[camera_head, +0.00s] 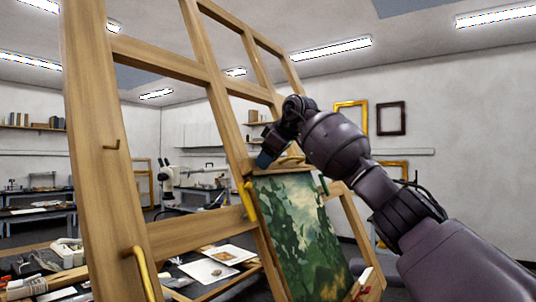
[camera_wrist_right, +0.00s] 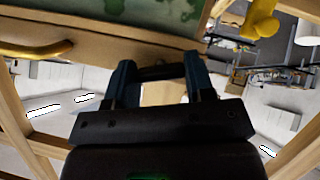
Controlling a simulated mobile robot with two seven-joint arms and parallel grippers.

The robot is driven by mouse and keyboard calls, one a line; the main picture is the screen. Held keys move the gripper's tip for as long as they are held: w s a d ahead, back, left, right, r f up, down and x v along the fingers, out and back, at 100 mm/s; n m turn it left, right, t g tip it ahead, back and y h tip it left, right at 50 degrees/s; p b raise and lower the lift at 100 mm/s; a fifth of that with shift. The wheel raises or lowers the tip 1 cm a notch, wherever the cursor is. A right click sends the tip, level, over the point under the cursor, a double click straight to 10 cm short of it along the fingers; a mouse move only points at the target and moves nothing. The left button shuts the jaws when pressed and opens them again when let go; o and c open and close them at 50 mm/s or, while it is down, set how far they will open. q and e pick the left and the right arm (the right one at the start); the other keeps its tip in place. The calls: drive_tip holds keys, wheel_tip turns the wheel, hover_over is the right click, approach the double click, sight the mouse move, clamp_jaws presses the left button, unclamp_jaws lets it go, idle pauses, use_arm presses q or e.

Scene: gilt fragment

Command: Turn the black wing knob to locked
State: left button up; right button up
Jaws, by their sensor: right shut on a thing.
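The black wing knob (camera_wrist_right: 160,73) shows in the right wrist view as a dark bar between my two fingers, close to the wooden clamp bar at the top edge of the painting. My right gripper (camera_wrist_right: 160,88) is shut on it, with one blue-grey finger at each end. Its exact angle and any locked mark are hard to make out. In the head view my right gripper (camera_head: 267,157) reaches the easel just above the painting, and the knob is hidden behind it. My left gripper is in neither view.
The wooden easel (camera_head: 108,150) fills the left and middle, holding a green landscape painting (camera_head: 300,235). Brass handles (camera_head: 142,275) stick out from its posts. A cluttered worktable (camera_head: 210,270) and a white microscope (camera_head: 168,185) stand behind. Frames hang on the right wall.

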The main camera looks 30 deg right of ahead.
drive_tip(key=shift+m+g+y+p, duration=0.3)
drive_tip(key=shift+m+y+p, duration=0.1)
drive_tip(key=shift+m, duration=0.5)
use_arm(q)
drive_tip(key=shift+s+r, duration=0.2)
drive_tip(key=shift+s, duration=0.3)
use_arm(e)
drive_tip(key=shift+m+y, duration=0.4)
drive_tip(key=shift+m, duration=0.3)
drive_tip(key=o, duration=0.9)
drive_tip(key=shift+d, duration=0.1)
drive_tip(key=shift+r, duration=0.1)
use_arm(q)
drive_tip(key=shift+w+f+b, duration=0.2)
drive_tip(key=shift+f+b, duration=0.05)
drive_tip(key=shift+b, duration=0.05)
use_arm(e)
drive_tip(key=v, duration=1)
drive_tip(key=shift+s+d+r, duration=0.15)
drive_tip(key=shift+r, duration=0.1)
